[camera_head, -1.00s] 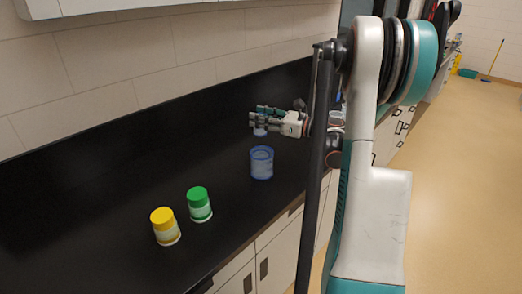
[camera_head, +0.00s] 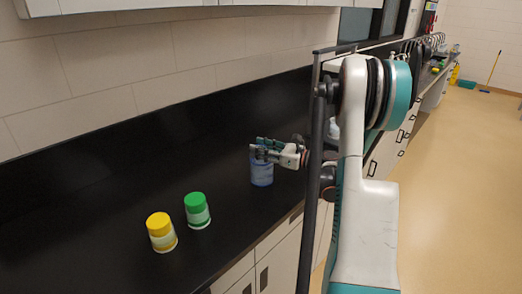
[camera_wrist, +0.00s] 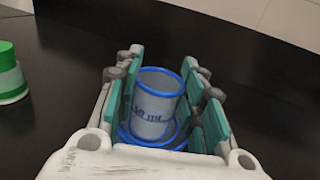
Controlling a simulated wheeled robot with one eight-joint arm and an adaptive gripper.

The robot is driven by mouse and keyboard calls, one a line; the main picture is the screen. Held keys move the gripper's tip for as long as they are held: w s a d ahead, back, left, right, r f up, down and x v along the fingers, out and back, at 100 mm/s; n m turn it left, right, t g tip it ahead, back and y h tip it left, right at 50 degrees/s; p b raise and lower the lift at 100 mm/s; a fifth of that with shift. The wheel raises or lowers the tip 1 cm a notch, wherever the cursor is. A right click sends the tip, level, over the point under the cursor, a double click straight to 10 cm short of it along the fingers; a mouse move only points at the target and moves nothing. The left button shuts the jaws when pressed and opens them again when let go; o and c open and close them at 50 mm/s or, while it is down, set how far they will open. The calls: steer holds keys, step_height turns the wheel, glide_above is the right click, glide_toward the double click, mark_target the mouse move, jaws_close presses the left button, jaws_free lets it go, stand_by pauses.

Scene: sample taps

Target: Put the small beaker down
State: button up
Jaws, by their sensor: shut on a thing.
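The small beaker (camera_wrist: 157,104) is clear with a blue rim and a volume mark. It stands roughly upright between my gripper's teal finger pads in the wrist view. My gripper (camera_head: 261,149) is shut on it, just above a larger blue-rimmed beaker (camera_head: 262,174) on the black counter. In the wrist view the larger beaker's blue ring (camera_wrist: 152,147) shows around the small beaker's lower end. I cannot tell how far the small beaker reaches into it. In the head view my fingers mostly hide the small beaker.
A green-lidded jar (camera_head: 197,210) and a yellow-lidded jar (camera_head: 161,232) stand on the black counter (camera_head: 100,215), left of and nearer than the larger beaker. The green-lidded jar also shows in the wrist view (camera_wrist: 10,75). The counter farther left is clear.

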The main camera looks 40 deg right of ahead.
steer(key=shift+f+b, duration=0.45)
steer(key=shift+f, duration=0.2)
steer(key=o, duration=0.8)
steer(key=shift+c, duration=0.2)
steer(key=shift+r, duration=0.2)
